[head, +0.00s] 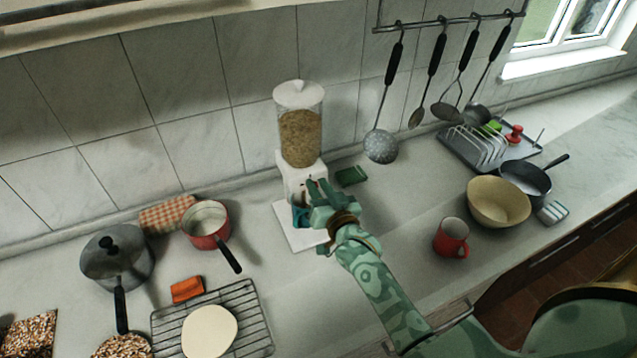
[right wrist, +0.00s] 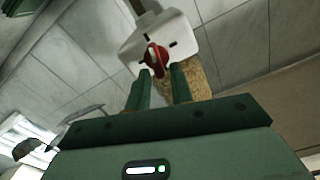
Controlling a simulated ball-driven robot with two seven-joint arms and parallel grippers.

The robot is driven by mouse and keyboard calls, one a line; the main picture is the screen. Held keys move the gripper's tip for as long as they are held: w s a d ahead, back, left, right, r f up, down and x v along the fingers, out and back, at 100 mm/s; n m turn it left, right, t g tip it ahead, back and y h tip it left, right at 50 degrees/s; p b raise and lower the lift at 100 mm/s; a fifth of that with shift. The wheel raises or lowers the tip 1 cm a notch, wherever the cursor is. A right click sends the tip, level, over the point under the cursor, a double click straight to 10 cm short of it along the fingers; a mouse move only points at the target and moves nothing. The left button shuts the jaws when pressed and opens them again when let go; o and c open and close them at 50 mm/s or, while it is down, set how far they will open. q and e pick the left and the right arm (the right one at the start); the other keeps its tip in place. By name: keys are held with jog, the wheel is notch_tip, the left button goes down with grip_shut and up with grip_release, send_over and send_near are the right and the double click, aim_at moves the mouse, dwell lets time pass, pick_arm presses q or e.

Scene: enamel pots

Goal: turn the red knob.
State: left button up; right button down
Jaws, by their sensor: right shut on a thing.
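A dispenser (head: 300,135) with a clear, grain-filled hopper and a white lid stands against the tiled wall. Its red knob (right wrist: 154,56) shows in the right wrist view on the white body (right wrist: 178,30), with short dark marks around it. In the head view the knob is hidden behind my right gripper (head: 316,193). The right gripper is at the dispenser's front, its two green fingers (right wrist: 160,76) shut on the knob, one on each side. My left gripper is not in view.
A red mug (head: 451,238) and a cream bowl (head: 498,203) stand to the right. A red saucepan (head: 206,222), a grey pot (head: 117,260) and a wire rack (head: 258,318) are to the left. Utensils hang from a rail (head: 448,22).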

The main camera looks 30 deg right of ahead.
jog(key=m+p, duration=0.2)
jog(key=m, duration=0.1)
jog(key=shift+s+d+f+m, duration=0.1)
jog(key=shift+d+f+m, duration=0.05)
jog(key=shift+d+m, duration=0.15)
jog(key=m+p, duration=0.1)
jog(key=m, duration=0.2)
jog(key=shift+d+f+m+p, duration=0.15)
jog(key=shift+f+m+p, duration=0.15)
jog(key=shift+f+p, duration=0.1)
jog(key=shift+s+d+f+m, duration=0.1)
jog(key=shift+f+m, duration=0.1)
jog(key=shift+m, duration=0.95)
jog(key=shift+w+a+f+m, duration=0.1)
jog(key=shift+f+m, duration=0.15)
jog(key=shift+m, duration=0.85)
jog(key=shift+s+d+f+m, duration=0.1)
jog(key=shift+f+m, duration=0.1)
jog(key=shift+m, duration=0.95)
jog(key=c, duration=1.5)
grip_release()
jog(key=shift+a+r, duration=0.2)
jog(key=shift+r, duration=0.05)
jog(key=shift+w+d, duration=0.1)
jog(key=shift+w, duration=0.1)
